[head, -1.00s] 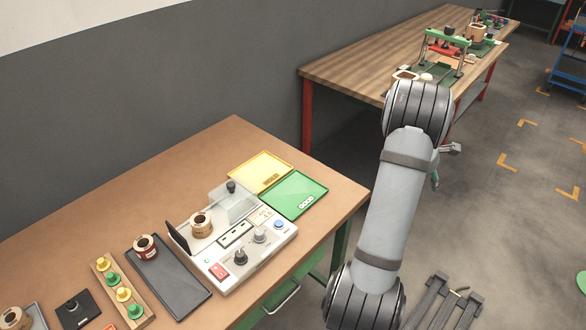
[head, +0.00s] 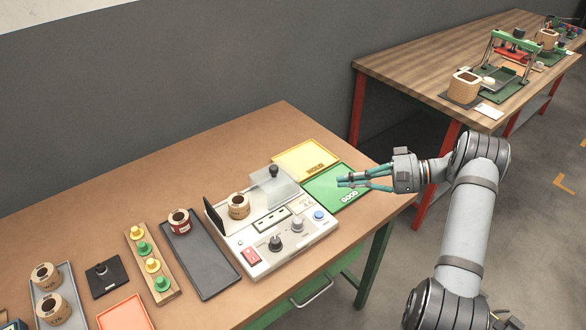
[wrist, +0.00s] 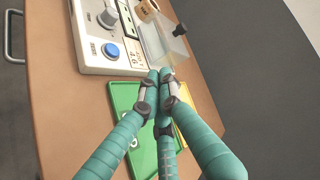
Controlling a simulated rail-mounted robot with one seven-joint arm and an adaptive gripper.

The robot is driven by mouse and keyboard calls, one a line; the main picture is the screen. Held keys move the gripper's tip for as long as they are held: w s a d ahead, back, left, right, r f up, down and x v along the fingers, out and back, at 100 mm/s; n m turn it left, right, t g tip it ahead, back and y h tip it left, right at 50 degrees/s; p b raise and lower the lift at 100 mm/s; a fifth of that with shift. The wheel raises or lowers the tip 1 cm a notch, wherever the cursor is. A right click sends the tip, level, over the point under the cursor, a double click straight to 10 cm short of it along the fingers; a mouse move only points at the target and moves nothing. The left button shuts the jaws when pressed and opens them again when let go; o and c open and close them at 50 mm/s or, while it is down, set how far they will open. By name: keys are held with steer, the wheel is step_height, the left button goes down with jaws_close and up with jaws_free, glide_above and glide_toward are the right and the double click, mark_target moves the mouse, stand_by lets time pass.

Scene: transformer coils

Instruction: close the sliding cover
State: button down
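The sliding cover (head: 270,190) is a clear box with a black knob (head: 273,171), at the back right of the light grey test device (head: 290,252). It stands to the right of the coil (head: 239,206) on the device and does not cover it. The clear cover (wrist: 165,45) and its knob (wrist: 180,30) also show in the wrist view. My gripper (head: 342,182) hangs above the green tray, right of the cover and apart from it. Its teal fingers (wrist: 160,75) come together at the tips with nothing between them.
The green tray (head: 338,202) and yellow tray (head: 305,157) lie right of and behind the device. An upright dark panel (head: 213,216) stands at its left. A dark tray (head: 205,270) with a red-banded coil (head: 179,222) lies further left. Knobs and buttons fill the device's front.

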mark_target(292, 172)
steer(key=w+a+t+p, duration=0.1)
steer(key=a, duration=0.3)
steer(key=w+a+r+m+t+y+p, duration=0.1)
steer(key=w+a+p, duration=0.1)
steer(key=a, duration=0.3)
steer(key=w+a+r+y+p, duration=0.1)
steer(key=a, duration=0.4)
steer(key=shift+w+a+r+m+t+p, duration=0.1)
steer(key=shift+w+r+m+t+p, duration=0.1)
steer(key=shift+m+t+p, duration=0.15)
steer(key=shift+s+a+f, duration=0.2)
steer(key=shift+s+a, duration=0.05)
steer(key=shift+a, duration=0.15)
